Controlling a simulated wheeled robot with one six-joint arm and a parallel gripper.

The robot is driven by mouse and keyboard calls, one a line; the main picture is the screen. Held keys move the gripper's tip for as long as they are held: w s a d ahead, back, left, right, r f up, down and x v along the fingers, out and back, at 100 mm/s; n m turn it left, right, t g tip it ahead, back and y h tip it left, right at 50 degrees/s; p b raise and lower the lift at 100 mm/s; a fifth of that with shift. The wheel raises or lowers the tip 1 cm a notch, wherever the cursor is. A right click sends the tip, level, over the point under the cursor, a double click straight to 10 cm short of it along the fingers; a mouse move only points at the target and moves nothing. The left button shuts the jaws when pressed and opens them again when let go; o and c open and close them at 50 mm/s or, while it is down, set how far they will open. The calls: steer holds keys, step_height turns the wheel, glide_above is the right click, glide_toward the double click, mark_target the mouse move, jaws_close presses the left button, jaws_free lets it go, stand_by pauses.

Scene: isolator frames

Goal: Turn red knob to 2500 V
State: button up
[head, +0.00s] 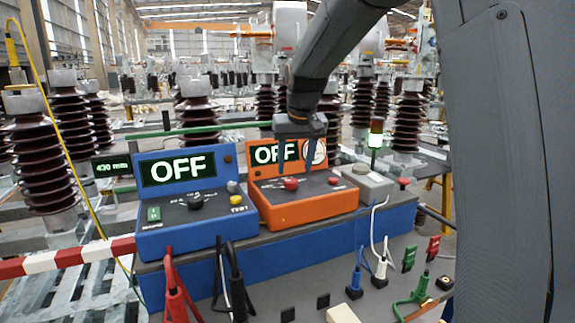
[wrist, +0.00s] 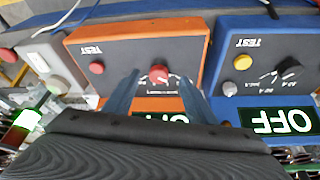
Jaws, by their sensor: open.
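The red knob (head: 290,183) sits on the sloped face of an orange box (head: 310,212). The box's display (head: 275,154) reads OFF. In the wrist view, which is upside down, the red knob (wrist: 159,73) shows with a printed scale around it, too small to read. My gripper (head: 299,166) points down just above the knob, its fingers apart. In the wrist view my gripper (wrist: 158,80) has one finger on each side of the knob, with gaps visible. I cannot tell whether the fingertips are down at the knob's height.
A smaller red button (head: 333,181) is on the same orange box. To the left stands a blue box (head: 185,235) with a black knob (head: 195,202), a yellow button (head: 236,199) and an OFF display. A grey box (head: 366,183) with a lamp is to the right. Cables hang in front.

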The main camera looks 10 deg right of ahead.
mark_target(291, 181)
steer(key=w+f, duration=0.1)
steer(key=f, duration=0.1)
steer(key=w+f+p, duration=0.1)
steer(key=w+f, duration=0.2)
steer(key=f, duration=0.1)
steer(key=shift+w+p, duration=0.3)
steer(key=shift+p, duration=0.1)
steer(key=c, duration=1)
